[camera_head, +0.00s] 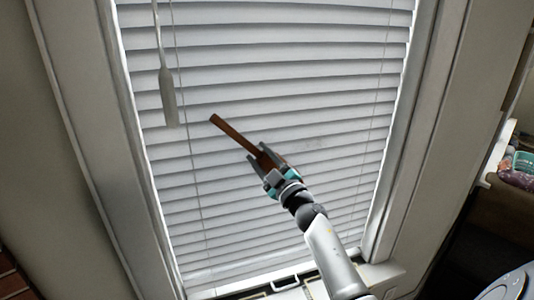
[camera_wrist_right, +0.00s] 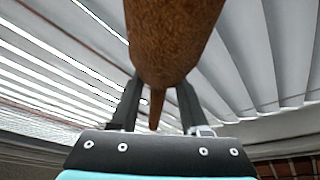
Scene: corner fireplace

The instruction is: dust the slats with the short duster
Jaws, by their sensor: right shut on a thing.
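The short duster shows as a brown stick (camera_head: 232,133) in the head view. My right gripper (camera_head: 264,163) is shut on it, in front of the middle of the blind. The stick points up and left from the jaws. In the right wrist view, a thick brown, rough part of the duster (camera_wrist_right: 175,40) fills the top middle, and a thin part runs down between the fingers (camera_wrist_right: 155,105). The white slats (camera_head: 290,95) hang in the window frame, tilted. I cannot tell whether the duster touches them. A faint grey smudge shows on the slats right of the gripper.
A blind wand (camera_head: 167,95) hangs at the upper left in front of the slats. Thin cords run down the blind. The pale window frame (camera_head: 95,150) borders it, with a sill (camera_head: 385,275) below. Colored items (camera_head: 520,165) lie at the far right.

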